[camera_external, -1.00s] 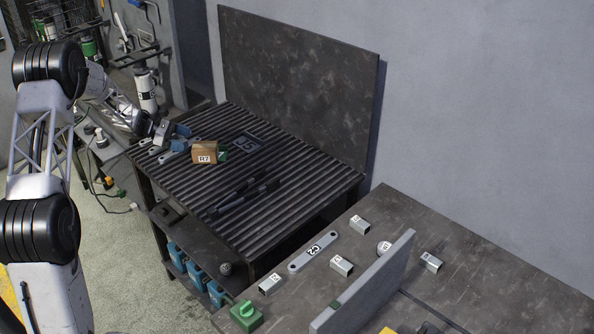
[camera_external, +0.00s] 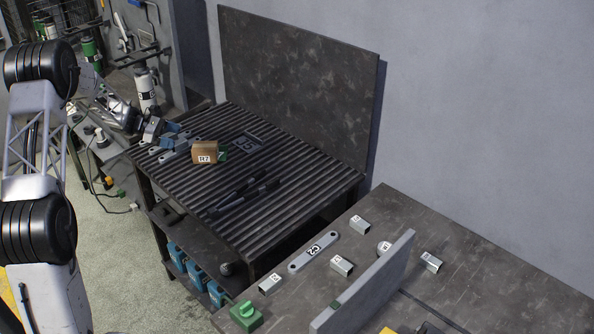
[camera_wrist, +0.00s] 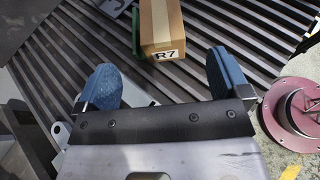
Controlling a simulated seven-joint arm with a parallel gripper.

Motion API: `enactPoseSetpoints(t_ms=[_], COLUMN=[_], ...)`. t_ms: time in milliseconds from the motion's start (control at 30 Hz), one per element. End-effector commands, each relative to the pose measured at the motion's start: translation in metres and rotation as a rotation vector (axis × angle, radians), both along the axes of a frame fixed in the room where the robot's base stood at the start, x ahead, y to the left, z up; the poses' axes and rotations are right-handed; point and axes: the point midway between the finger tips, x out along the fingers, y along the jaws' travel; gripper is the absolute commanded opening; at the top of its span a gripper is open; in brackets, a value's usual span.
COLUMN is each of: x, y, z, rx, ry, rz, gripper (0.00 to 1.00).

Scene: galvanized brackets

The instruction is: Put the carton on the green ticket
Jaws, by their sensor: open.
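The carton (camera_external: 205,149) is a small brown box with a white R7 label, sitting on the ribbed dark table. In the wrist view the carton (camera_wrist: 161,22) lies ahead of my fingers, at the top of the picture. The green ticket (camera_external: 223,155) shows as a small piece at the carton's right side; in the wrist view a green strip (camera_wrist: 136,36) shows along its left side. The carton hides the rest, so I cannot tell how much lies under it. My gripper (camera_wrist: 165,80) has blue fingertips, open and empty, apart from the carton; it shows at the table's left (camera_external: 174,136).
Grey metal brackets (camera_external: 178,155) lie close around my gripper. A dark plate marked 05 (camera_external: 248,142) and dark bars (camera_external: 245,195) lie on the ribbed table (camera_external: 300,180). A tall dark back panel (camera_external: 300,80) stands behind. A second table (camera_external: 480,290) holds several labelled parts.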

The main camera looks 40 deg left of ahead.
Motion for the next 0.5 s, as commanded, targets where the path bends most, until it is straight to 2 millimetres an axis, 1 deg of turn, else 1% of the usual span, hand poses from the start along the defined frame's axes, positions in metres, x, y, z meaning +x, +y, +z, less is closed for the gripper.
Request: enactPoseSetpoints(t_ms=[367,500], x=[0.0,0.003], y=[-0.001,-0.011], z=[0.001,0.007], rx=[0.002,0.018], ry=[0.0,-0.001], rz=[-0.002,-0.02], gripper=[0.94,0.94])
